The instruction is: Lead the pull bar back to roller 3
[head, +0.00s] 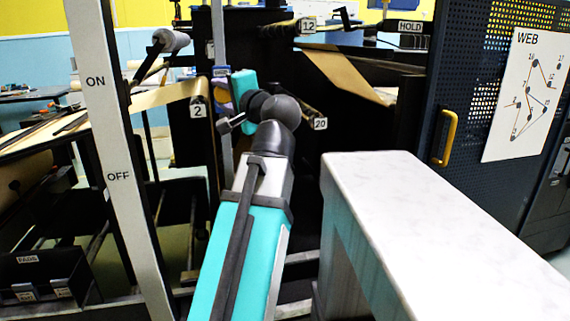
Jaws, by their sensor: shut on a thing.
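My arm, teal and grey, rises from the bottom middle in the head view and bends at a dark joint in front of the machine. I cannot make out my gripper's jaws; the arm's far end is lost behind its own links and the dark frame. I cannot make out the pull bar. No label 3 is readable, so I cannot pick out roller 3. The brown kraft web (165,97) runs from the left to the roller labelled 2 (198,97), just left of my arm. Another stretch of brown web (345,72) slopes down to the right behind my arm.
A lever post (113,140) marked ON and OFF stands close at left. A pale-topped bench (430,225) fills the lower right. A dark perforated cabinet with a yellow handle (450,137) and a WEB diagram (527,95) stands at right. Labels 20 (320,123) and 12 (308,25) show behind.

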